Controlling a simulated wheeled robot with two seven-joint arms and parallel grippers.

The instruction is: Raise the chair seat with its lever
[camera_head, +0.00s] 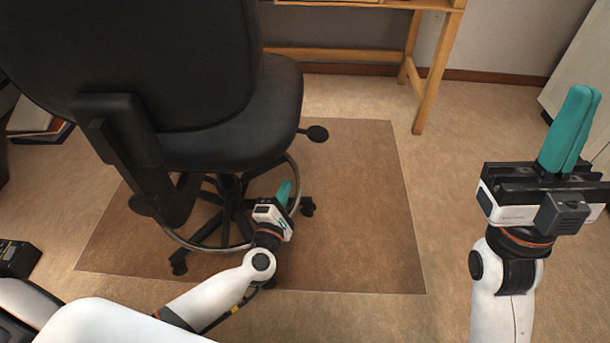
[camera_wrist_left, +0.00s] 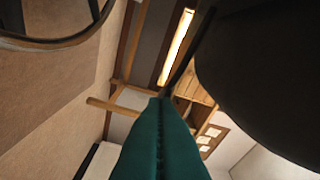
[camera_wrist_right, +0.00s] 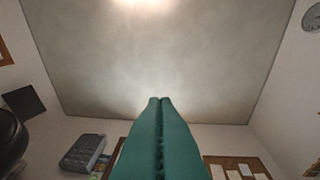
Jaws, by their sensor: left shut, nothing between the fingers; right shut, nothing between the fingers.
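The black office chair stands with its backrest (camera_head: 130,60) towards me and its seat (camera_head: 235,130) beyond it. A dark lever with a flat paddle end (camera_head: 317,133) sticks out right of the seat. My left gripper (camera_head: 287,184) is shut and empty, low beside the chair's foot ring, below the seat and apart from the paddle. In the left wrist view a thin dark rod (camera_wrist_left: 188,65), likely the lever, runs from the seat underside (camera_wrist_left: 270,70) to behind the teal fingertips (camera_wrist_left: 165,100); I cannot tell whether they touch. My right gripper (camera_head: 584,90) is shut, empty and raised at the right.
The metal foot ring (camera_head: 293,170) circles the chair base close to my left gripper; it also shows in the left wrist view (camera_wrist_left: 70,42). A brown mat (camera_head: 360,220) lies under the chair, with clear floor to its right. A wooden desk (camera_head: 430,75) stands behind.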

